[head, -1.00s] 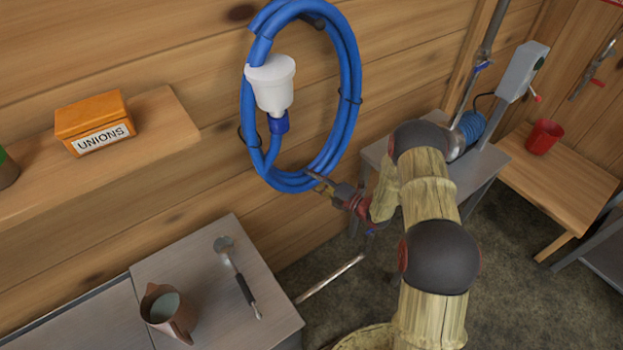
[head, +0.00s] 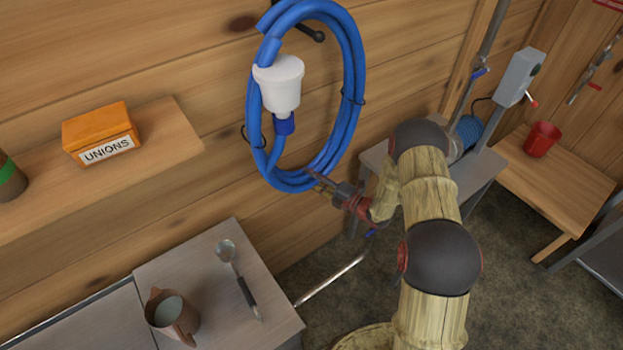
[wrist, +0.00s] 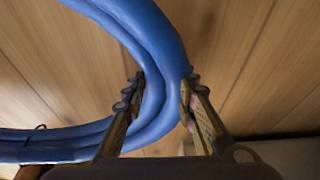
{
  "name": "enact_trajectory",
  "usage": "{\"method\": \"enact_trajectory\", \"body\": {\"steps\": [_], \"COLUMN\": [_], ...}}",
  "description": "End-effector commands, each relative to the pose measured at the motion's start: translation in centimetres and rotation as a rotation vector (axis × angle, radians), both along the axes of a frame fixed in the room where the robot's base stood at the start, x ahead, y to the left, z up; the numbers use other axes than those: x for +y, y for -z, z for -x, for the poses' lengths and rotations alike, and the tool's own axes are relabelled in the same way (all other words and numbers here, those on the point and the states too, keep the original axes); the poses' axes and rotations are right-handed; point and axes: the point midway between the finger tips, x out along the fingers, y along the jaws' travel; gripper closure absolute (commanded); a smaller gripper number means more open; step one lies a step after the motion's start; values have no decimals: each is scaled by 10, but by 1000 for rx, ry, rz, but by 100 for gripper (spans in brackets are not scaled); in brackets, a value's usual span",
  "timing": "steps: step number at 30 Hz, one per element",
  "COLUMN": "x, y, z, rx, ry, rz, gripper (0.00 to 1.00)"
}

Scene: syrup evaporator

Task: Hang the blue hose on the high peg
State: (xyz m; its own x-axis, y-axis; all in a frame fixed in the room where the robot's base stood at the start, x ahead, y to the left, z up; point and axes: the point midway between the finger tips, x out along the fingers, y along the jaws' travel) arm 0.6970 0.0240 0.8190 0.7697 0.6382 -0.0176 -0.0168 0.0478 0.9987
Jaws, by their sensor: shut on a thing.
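The blue hose (head: 352,110) is a tall upright coil in front of the plank wall, with a white cup-shaped fitting (head: 279,85) at its left side. My gripper (head: 322,186) is shut on the coil's lower right part. In the wrist view my gripper (wrist: 160,92) has one finger on each side of the hose strands (wrist: 152,122). A dark peg with a rounded tip (head: 316,35) shows inside the top of the loop, just below the upper strands. The peg's base is hidden, and I cannot tell whether the hose rests on it.
A wall shelf (head: 165,135) at left holds an orange "UNIONS" box (head: 100,132). Below, a metal counter (head: 215,310) carries a brown jug (head: 172,315) and a ladle (head: 238,280). At right are a wooden bench (head: 555,180) with a red pail (head: 542,139) and a grey lever box (head: 520,77).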

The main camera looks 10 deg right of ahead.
Motion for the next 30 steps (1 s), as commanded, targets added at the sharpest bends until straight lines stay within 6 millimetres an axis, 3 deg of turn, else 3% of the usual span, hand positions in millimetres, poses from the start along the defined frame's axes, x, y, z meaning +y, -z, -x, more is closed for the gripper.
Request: {"method": "enact_trajectory", "body": {"steps": [3, 15, 30], "x": [0, -1, -11], "y": [-8, -9, -9], "z": [-1, -1, 24], "rx": [-6, -7, -5], "ry": [0, 0, 1], "rz": [-1, -2, -2], "gripper": [100, 100, 100]}}
